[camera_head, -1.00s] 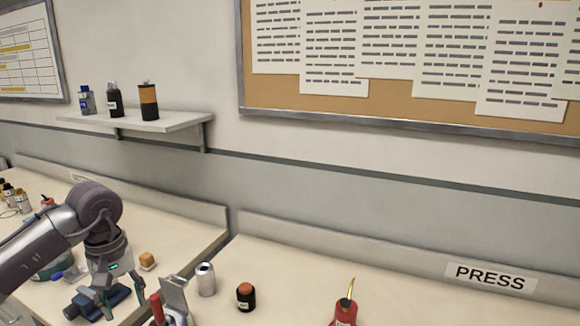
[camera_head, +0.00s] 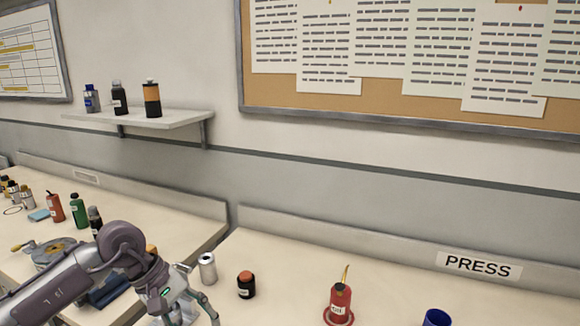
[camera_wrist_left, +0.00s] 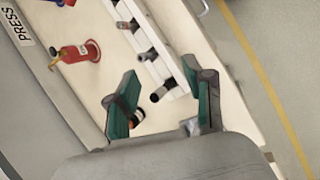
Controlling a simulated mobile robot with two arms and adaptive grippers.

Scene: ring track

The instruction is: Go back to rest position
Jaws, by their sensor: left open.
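My left gripper (camera_head: 198,306) hangs over the front of the bench in the head view, near the silver can (camera_head: 207,268) and the black jar with an orange lid (camera_head: 246,286). In the left wrist view the left gripper's green-padded fingers (camera_wrist_left: 160,84) are spread apart, with nothing held between them. The red bottle with a yellow spout (camera_head: 340,301) stands upright on the right bench with a red ring around its base; it also shows in the left wrist view (camera_wrist_left: 72,53). My right gripper is in neither view.
A PRESS sign (camera_head: 479,265) marks the right bench (camera_head: 292,280). A blue cup (camera_head: 437,318) is at the lower right. A wall shelf (camera_head: 165,122) holds three bottles. Red (camera_head: 55,207) and green (camera_head: 77,210) bottles stand on the left bench. The wrist view shows open floor (camera_wrist_left: 250,110).

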